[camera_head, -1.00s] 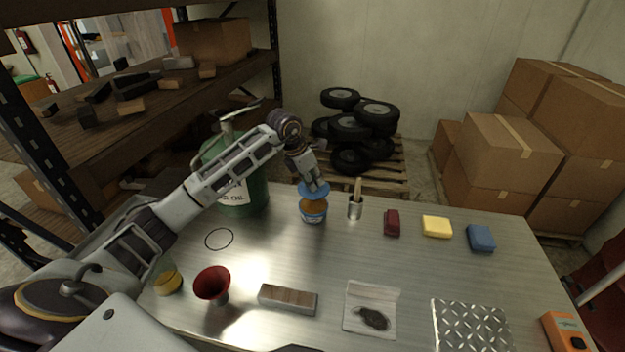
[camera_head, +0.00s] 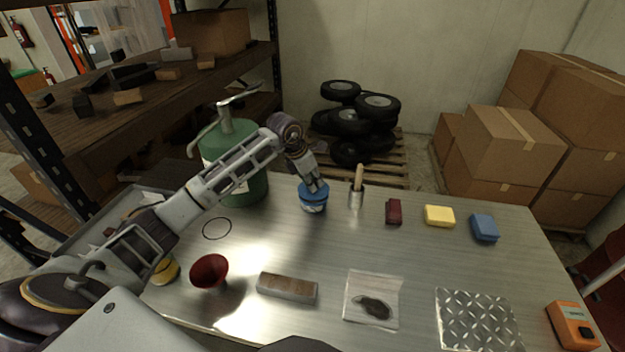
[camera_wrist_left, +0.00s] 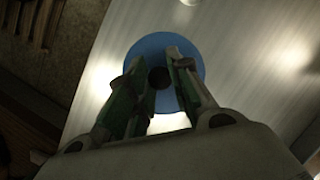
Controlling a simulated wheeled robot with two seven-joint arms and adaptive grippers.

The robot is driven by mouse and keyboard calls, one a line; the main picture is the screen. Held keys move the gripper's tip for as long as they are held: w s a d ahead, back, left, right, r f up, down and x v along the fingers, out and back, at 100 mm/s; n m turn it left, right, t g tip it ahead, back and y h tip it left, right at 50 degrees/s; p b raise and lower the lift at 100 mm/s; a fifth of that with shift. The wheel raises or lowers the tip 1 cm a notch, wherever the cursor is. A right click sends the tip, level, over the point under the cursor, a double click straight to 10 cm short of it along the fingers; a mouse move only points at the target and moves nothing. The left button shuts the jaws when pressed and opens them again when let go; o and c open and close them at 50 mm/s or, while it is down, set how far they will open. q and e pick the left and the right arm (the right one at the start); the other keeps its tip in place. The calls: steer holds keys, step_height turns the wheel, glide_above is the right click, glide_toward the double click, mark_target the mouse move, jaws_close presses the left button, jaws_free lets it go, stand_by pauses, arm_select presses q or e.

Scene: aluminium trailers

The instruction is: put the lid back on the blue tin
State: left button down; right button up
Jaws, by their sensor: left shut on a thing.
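The blue tin (camera_head: 313,206) stands upright on the metal table at the back, left of the brush pot. The blue lid (camera_head: 312,188) sits at the top of the tin, and no gap shows between them in the head view. My left gripper (camera_head: 316,186) is over the lid, shut on its dark knob. In the left wrist view the lid (camera_wrist_left: 190,58) is a blue disc with the knob (camera_wrist_left: 159,77) between the fingertips; it hides the tin below. Whether the lid is fully seated cannot be told. My right gripper is not in view.
A brush in a metal pot (camera_head: 356,196) stands just right of the tin. A green oil canister (camera_head: 238,165) is behind my left arm. A red funnel (camera_head: 209,271) and a brown block (camera_head: 287,288) are nearer. The table's middle is clear.

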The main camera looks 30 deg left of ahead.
arm_select(q)
steer(key=shift+f, duration=0.4)
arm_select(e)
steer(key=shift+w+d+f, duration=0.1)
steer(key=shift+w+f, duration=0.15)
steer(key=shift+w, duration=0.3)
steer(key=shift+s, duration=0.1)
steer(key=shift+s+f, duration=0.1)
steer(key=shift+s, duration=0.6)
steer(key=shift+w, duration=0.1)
arm_select(q)
steer(key=shift+b, duration=0.35)
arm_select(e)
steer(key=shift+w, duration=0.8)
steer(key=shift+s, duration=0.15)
